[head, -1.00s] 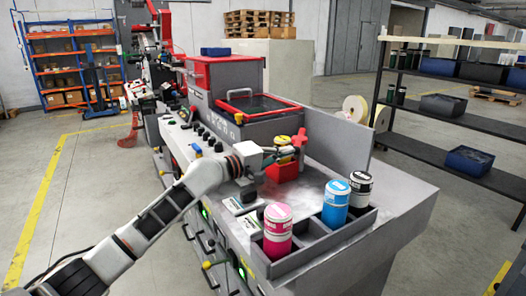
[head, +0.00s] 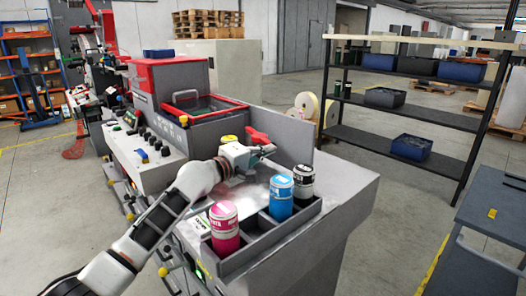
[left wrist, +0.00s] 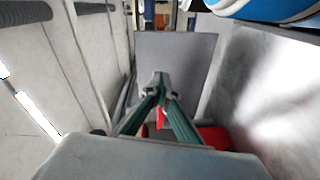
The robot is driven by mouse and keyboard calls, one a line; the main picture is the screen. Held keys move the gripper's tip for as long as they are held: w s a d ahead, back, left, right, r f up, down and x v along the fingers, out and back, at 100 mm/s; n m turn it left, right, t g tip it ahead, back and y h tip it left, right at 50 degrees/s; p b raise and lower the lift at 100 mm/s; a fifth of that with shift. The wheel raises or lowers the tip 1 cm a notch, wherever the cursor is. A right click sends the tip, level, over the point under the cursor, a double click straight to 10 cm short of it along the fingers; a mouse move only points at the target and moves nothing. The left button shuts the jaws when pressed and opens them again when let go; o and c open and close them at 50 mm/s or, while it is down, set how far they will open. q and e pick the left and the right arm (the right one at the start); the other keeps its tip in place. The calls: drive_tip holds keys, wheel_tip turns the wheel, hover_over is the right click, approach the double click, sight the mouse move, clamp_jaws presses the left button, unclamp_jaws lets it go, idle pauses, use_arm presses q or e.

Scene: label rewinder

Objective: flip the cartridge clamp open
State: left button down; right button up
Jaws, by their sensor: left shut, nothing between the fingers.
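The red cartridge clamp (head: 258,136) shows its upper part behind my left gripper in the head view, at the back of the machine's grey top. Its lower part is hidden by my gripper. Red parts (left wrist: 215,137) also show in the left wrist view, beyond my fingers. My left gripper (head: 268,150) is shut and empty, its fingers just in front of the clamp and pointing right. Its fingertips also meet in the left wrist view (left wrist: 160,80). I cannot tell whether they touch the clamp. My right gripper is not in view.
Magenta (head: 224,228), blue (head: 281,197) and black (head: 303,181) jars stand in a grey divided tray (head: 262,238) at the front right of the top. A yellow-topped item (head: 228,139) is left of the clamp. A grey panel (head: 290,138) rises behind.

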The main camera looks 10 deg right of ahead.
use_arm(q)
drive_tip(key=shift+s+d+r, duration=0.2)
drive_tip(key=shift+d+r, duration=0.25)
drive_tip(key=shift+d, duration=0.05)
drive_tip(key=v, duration=1.2)
drive_tip(key=shift+w+a+f, duration=0.2)
drive_tip(key=shift+a+f, duration=0.2)
drive_tip(key=shift+a, duration=0.1)
